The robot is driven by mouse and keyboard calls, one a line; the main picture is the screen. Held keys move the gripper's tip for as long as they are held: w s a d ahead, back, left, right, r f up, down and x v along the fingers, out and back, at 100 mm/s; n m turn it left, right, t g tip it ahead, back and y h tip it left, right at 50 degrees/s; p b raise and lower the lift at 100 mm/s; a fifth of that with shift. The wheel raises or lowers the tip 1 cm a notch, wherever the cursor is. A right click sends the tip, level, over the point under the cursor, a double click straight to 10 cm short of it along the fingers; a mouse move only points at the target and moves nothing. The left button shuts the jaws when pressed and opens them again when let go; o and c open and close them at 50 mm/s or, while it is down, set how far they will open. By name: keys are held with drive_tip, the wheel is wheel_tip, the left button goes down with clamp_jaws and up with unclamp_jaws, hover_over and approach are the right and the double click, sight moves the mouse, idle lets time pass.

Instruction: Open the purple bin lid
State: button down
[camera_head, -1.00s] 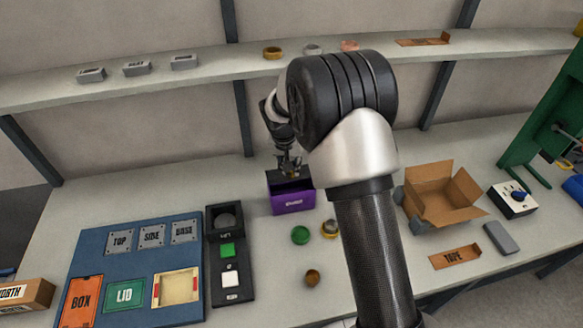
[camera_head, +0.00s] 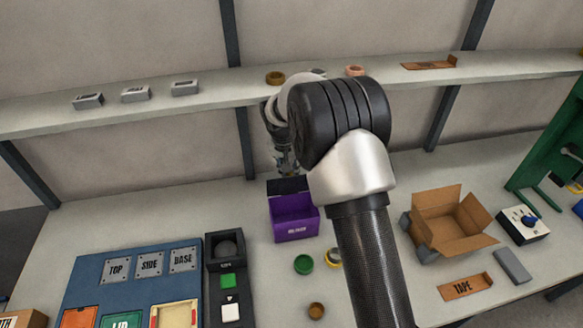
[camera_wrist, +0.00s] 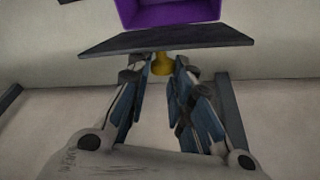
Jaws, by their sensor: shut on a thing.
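The purple bin (camera_head: 294,230) stands on the table left of my arm in the head view, with its purple inside showing. Its dark lid (camera_head: 288,186) is swung up at the bin's back edge. In the wrist view, the lid (camera_wrist: 165,41) shows as a dark panel in front of the bin's purple wall (camera_wrist: 168,12). My gripper (camera_wrist: 160,72) is shut on the lid's yellow knob (camera_wrist: 161,64). In the head view, my gripper (camera_head: 286,163) is behind the raised lid, partly hidden by my arm.
A black button panel (camera_head: 213,297) stands to the left. An open cardboard box (camera_head: 450,228) is at the right. A shelf (camera_head: 215,94) runs above the table.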

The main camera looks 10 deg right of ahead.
drive_tip(key=shift+a+f, duration=0.35)
drive_tip(key=shift+f, duration=0.05)
drive_tip(key=c, duration=1.4)
unclamp_jaws()
drive_tip(key=shift+w+a, duration=0.15)
drive_tip(key=shift+r, duration=0.15)
drive_tip(key=v, duration=1.1)
drive_tip(key=shift+r, duration=0.4)
drive_tip(key=shift+c, duration=0.2)
